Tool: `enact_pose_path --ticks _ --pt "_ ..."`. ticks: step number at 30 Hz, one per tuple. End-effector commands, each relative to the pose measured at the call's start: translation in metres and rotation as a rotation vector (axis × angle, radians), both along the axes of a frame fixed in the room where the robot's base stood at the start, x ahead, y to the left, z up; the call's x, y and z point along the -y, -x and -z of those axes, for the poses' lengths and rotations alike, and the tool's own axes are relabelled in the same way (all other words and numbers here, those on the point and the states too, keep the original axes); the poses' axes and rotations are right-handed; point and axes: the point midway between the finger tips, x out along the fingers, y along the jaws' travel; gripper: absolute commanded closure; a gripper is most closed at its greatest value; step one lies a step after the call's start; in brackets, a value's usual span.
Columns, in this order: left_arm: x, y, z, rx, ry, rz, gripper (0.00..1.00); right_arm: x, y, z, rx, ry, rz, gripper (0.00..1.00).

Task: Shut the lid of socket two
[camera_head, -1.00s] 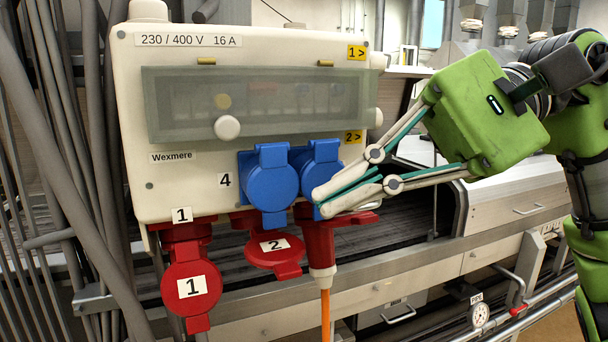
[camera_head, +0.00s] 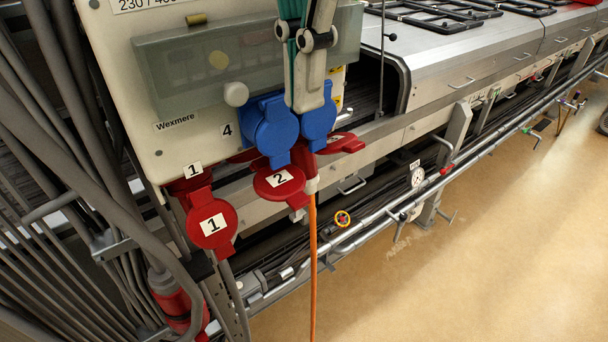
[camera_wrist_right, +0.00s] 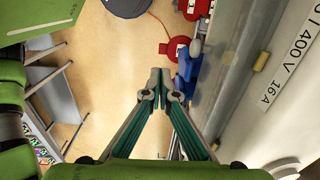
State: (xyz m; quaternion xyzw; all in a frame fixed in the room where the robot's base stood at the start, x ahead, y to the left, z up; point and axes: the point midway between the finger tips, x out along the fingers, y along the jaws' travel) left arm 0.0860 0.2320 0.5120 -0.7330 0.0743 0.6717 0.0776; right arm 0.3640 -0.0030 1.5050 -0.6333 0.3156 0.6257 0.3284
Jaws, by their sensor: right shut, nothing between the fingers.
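The lid of socket two (camera_head: 281,184) is a red round flap with a white "2" label. It sticks out from under the cream socket box (camera_head: 165,145), tilted so that its labelled face points upward. My right gripper (camera_head: 304,107) comes down from the top in the head view, fingers together and empty. Its tips overlap the right blue socket lid (camera_head: 319,125) in the picture, above and right of lid two. In the right wrist view the gripper (camera_wrist_right: 160,75) is shut, with red parts beyond its tips; their numbers are not legible. My left gripper is out of view.
The red lid of socket one (camera_head: 212,222) hangs to the left. The left blue lid (camera_head: 273,132) is close above lid two. An orange cable (camera_head: 313,260) hangs just right of lid two. Grey pipes (camera_head: 60,200) crowd the left; open floor (camera_head: 480,240) lies right.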

Motion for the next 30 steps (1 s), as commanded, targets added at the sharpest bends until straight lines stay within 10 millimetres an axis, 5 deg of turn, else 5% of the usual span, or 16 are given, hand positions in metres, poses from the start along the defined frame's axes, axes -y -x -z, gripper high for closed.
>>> enact_pose_path --ticks 8,15,30 --pt "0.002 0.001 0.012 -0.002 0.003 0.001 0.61 -0.001 0.0 0.059 -0.005 -0.004 -0.006 1.0" --pt "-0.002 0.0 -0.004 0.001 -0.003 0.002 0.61 -0.001 -0.001 0.095 -0.001 -0.002 -0.003 1.0" --pt "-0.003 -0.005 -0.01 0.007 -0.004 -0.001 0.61 -0.002 -0.002 0.117 0.0 -0.005 -0.002 1.0"
